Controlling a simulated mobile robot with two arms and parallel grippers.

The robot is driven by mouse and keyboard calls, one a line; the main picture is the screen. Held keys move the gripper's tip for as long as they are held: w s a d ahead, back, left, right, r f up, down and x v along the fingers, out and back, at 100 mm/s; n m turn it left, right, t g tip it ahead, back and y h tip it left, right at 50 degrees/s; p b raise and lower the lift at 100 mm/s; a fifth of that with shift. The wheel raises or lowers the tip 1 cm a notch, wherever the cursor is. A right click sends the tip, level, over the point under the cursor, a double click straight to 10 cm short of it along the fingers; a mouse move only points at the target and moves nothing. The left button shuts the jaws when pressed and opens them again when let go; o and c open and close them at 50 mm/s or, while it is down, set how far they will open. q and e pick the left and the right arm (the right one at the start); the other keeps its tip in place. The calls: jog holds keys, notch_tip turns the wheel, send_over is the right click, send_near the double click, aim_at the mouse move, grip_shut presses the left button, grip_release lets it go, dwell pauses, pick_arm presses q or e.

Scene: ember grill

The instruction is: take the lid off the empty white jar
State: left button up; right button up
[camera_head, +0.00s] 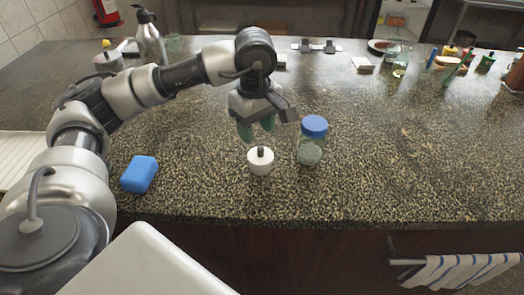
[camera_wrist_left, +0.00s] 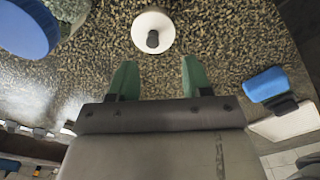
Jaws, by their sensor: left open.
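The small white jar (camera_head: 261,164) stands upright on the speckled counter, with a white lid and a dark knob (camera_head: 261,151) on top. In the left wrist view the white lid (camera_wrist_left: 146,22) and its knob show at the top centre, beyond the fingertips. My left gripper (camera_head: 256,133) is open, its green fingers pointing down above and just behind the jar, apart from it. The gripper also shows in the left wrist view (camera_wrist_left: 157,80) with nothing between its fingers. The jar's inside is hidden by the lid. My right gripper is not in view.
A glass jar with a blue lid (camera_head: 312,146) stands close to the right of the white jar. A blue sponge (camera_head: 139,174) lies to the left. Bottles and several small items stand along the back. The counter's right front is clear.

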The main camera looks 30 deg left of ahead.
aim_at(261, 148)
pick_arm(q)
jog(key=shift+f, duration=0.45)
jog(key=shift+w+f, duration=0.1)
jog(key=shift+f, duration=0.15)
jog(key=f, duration=0.1)
jog(key=f+p, duration=0.1)
jog(key=f, duration=0.2)
jog(key=shift+w+d+f, duration=0.25)
jog(key=shift+w+d, duration=0.05)
jog(key=shift+f, duration=0.35)
jog(key=shift+c, duration=1.4)
grip_shut()
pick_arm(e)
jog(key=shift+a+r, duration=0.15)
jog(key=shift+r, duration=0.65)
